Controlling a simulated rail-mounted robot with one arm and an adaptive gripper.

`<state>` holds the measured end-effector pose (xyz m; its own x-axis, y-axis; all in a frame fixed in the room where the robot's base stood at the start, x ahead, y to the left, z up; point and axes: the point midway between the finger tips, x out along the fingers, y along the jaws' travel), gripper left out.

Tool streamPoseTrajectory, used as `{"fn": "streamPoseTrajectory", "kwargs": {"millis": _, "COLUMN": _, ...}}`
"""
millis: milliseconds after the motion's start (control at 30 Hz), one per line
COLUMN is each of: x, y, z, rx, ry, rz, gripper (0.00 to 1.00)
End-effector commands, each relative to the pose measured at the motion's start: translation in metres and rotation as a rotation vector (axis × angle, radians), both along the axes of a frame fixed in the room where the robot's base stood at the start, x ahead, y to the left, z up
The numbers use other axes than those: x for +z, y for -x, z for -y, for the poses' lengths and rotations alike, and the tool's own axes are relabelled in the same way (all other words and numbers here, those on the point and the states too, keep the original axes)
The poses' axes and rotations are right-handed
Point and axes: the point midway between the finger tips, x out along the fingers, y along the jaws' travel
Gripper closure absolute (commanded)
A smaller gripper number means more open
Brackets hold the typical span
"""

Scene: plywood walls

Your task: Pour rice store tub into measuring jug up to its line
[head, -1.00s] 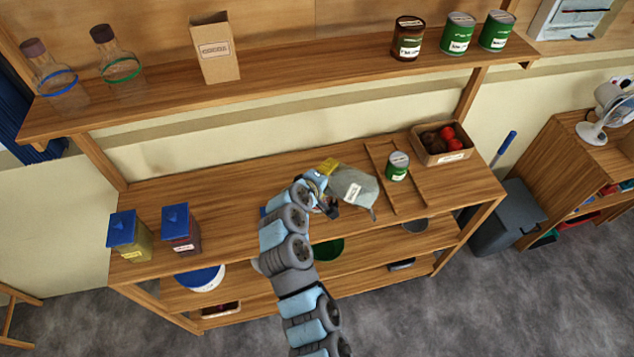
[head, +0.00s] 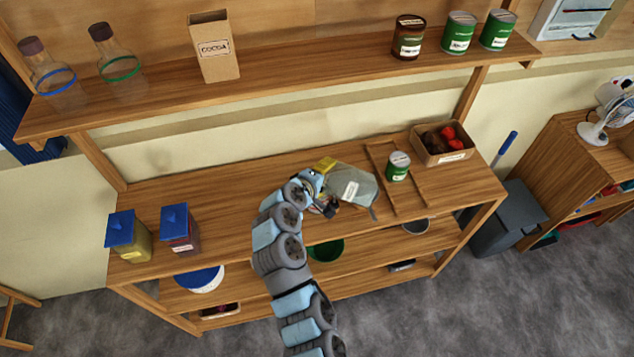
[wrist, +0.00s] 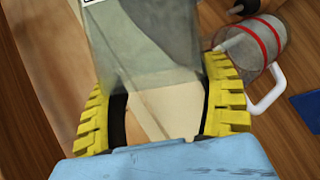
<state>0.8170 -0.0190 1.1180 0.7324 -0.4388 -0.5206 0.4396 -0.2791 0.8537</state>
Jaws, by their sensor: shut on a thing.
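My gripper (head: 325,172) is shut on a translucent grey tub with a white label (head: 360,186), above the middle of the bench. The tub is tilted to the right in the head view. In the wrist view the tub (wrist: 155,50) sits between the yellow fingers of my gripper (wrist: 160,105); pale matter shows through its wall. The measuring jug (wrist: 268,35), clear with red bands and a white handle, is right of the tub in the wrist view. In the head view my arm and the tub mostly hide the jug. I cannot tell its fill level.
Two blue-lidded tubs (head: 128,238) (head: 180,230) stand at the bench's left. A green can (head: 397,168) stands between wooden strips at right, near a box of fruit (head: 443,144). A flat blue thing (wrist: 306,110) lies near the jug. The bench's left middle is clear.

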Motion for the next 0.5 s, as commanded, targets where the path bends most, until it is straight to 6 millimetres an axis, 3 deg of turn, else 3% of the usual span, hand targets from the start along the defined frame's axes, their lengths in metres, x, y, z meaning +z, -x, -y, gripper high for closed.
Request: {"fn": "streamPoseTrajectory", "kwargs": {"millis": 500, "x": 0.0014, "y": -0.0014, "z": -0.0041, "rx": 0.001, "ry": 0.028, "rz": -0.003, "gripper": 0.64}}
